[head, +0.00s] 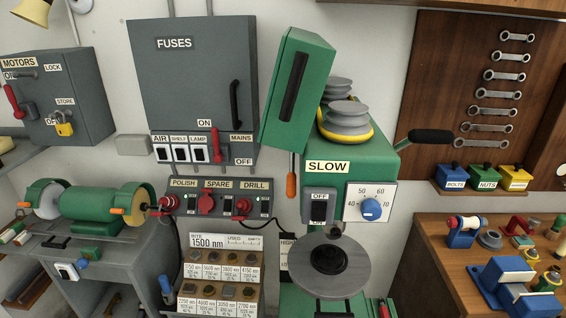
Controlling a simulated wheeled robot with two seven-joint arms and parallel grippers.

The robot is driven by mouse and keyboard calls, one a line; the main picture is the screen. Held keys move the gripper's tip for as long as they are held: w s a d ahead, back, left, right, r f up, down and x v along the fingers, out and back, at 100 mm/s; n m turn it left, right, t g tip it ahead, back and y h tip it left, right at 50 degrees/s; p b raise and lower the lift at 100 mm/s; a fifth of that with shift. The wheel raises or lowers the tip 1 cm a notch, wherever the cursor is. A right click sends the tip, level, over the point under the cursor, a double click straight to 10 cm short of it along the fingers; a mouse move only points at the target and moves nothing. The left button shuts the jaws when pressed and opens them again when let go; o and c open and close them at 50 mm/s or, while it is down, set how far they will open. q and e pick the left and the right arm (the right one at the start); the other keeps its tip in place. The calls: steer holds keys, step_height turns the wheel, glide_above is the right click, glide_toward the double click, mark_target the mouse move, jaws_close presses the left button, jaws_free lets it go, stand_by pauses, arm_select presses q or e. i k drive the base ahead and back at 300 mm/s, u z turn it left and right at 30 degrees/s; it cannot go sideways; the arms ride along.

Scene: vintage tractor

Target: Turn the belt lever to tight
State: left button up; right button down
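A green drill press (378,175) stands in the middle right, with a SLOW label (328,167) on its head. Its green belt cover (298,92) is swung open on the left, showing grey stepped pulleys (346,118) with a yellow band at the base. A lever with an orange handle (292,185) hangs down on the head's left side. A lever with a black grip (432,136) sticks out on the right. No tight or loose marking is readable, so I cannot tell for certain which is the belt lever. Neither of my grippers is in view.
Below are the drill's OFF switch (319,205), blue dial (371,210) and round table (328,265). A fuse cabinet (195,75) and socket strip (222,198) are left, with a bench grinder (95,202) beyond. A wooden bench (440,255) with parts stands right.

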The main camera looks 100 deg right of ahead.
mark_target(291, 177)
steer(key=z, duration=3.35)
steer(key=i, duration=0.5)
steer(key=z, duration=0.55)
steer(key=k, duration=0.5)
steer(key=u, duration=0.55)
